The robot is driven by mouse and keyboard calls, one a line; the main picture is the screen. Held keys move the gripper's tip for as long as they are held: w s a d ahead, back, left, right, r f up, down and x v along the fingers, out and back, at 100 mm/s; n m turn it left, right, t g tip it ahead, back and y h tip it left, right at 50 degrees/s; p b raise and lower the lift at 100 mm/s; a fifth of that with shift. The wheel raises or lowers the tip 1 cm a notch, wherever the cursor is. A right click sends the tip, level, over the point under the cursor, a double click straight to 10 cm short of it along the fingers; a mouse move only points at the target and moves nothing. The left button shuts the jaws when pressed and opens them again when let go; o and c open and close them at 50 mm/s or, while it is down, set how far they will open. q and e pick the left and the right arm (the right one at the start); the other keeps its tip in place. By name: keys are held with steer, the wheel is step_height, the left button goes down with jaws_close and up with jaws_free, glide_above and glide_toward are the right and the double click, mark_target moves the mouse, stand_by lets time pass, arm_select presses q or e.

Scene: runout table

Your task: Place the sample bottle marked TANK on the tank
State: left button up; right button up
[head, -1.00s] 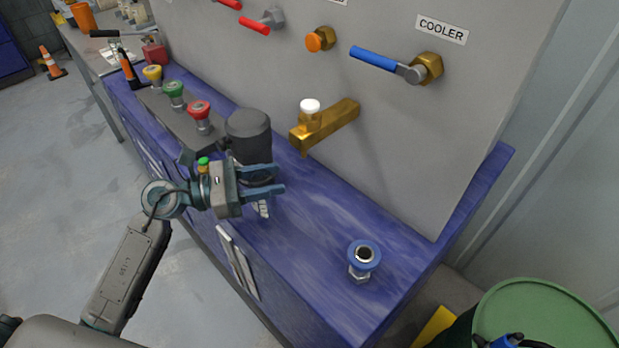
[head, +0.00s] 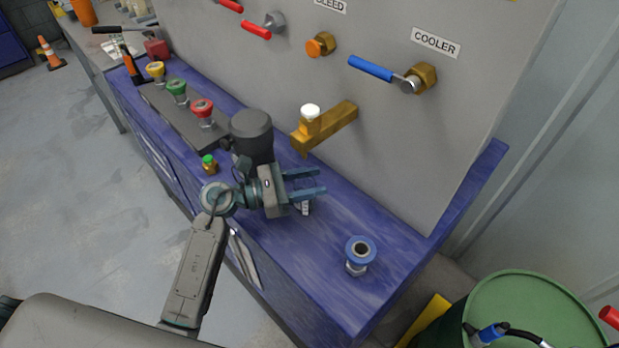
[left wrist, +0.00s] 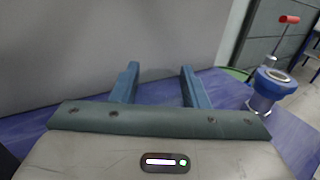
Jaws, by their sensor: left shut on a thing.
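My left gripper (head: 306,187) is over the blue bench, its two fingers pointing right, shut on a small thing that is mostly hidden. A white piece with dark marks, likely the label of a sample bottle (head: 305,208), shows just below the fingers. I cannot read its mark. In the left wrist view the fingers (left wrist: 160,88) show apart, and the held bottle cannot be made out between them. No thing labelled as the tank can be made out. My right gripper is not in view.
A blue-rimmed fitting (head: 360,252) stands on the bench top (head: 315,262), right of my gripper. A brass spout (head: 326,128) juts from the grey panel above. A dark cylinder (head: 251,135) and coloured knobs stand left. A green drum (head: 540,300) stands at lower right.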

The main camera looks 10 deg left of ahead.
arm_select(q)
steer(key=shift+f, duration=0.1)
steer(key=o, duration=1)
steer(key=shift+c, duration=0.2)
steer(key=b+v, duration=0.4)
steer(key=v, duration=0.7)
steer(key=shift+s, duration=0.15)
steer(key=shift+s+a, duration=0.1)
steer(key=shift+a, duration=0.25)
